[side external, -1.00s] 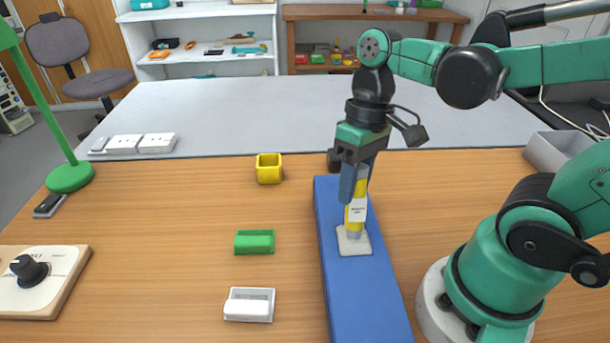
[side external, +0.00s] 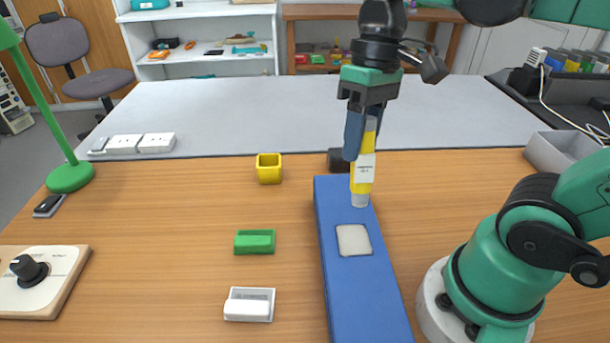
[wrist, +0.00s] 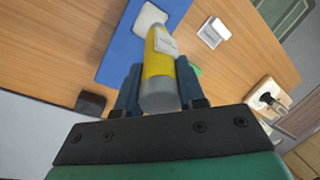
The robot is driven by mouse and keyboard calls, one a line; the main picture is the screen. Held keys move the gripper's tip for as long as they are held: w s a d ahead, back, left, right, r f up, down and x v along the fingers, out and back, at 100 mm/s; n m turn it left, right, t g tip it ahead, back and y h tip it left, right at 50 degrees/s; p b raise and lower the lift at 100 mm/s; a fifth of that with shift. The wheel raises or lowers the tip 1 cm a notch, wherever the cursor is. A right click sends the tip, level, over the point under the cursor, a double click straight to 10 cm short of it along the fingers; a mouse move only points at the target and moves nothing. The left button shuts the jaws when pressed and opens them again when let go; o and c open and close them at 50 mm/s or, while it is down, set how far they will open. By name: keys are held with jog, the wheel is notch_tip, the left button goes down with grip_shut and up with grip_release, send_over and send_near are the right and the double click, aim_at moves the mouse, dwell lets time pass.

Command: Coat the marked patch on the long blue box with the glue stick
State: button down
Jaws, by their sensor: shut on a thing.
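The long blue box (side external: 368,293) lies on the wooden table. The marked patch (side external: 354,240) is a pale rounded square on its top. It also shows in the wrist view (wrist: 149,19). My gripper (side external: 362,150) is shut on the yellow glue stick (side external: 362,172), which points downward with its pale tip low. The stick hangs above the far part of the box, beyond the patch in the side view and apart from it. In the wrist view the glue stick (wrist: 159,62) sits between both fingers.
A black block (side external: 338,160) stands by the box's far end. A yellow cup (side external: 269,168), a green holder (side external: 254,241) and a white holder (side external: 249,304) stand to the left. A grey bin (side external: 556,152) is at the right. Table between the control panel (side external: 40,281) and the holders is clear.

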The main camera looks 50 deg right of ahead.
aim_at(357, 188)
dwell(0.3)
jog(key=shift+d+x, duration=0.2)
jog(key=shift+x, duration=0.75)
jog(key=shift+d+x, duration=0.2)
jog(key=shift+x, duration=0.7)
jog(key=shift+d+x, duration=0.2)
jog(key=shift+x, duration=0.75)
jog(key=shift+w+f, duration=0.2)
jog(key=shift+f, duration=0.6)
dwell(0.9)
jog(key=shift+w+d+r, duration=0.1)
jog(key=shift+w+d, duration=0.3)
jog(key=shift+w, duration=0.05)
jog(key=shift+s+a, duration=0.8)
jog(key=shift+s, duration=0.05)
jog(key=shift+w+d, duration=0.8)
jog(key=shift+w, duration=0.05)
jog(key=shift+s+a, duration=0.4)
jog(key=shift+s, duration=0.05)
dwell(0.4)
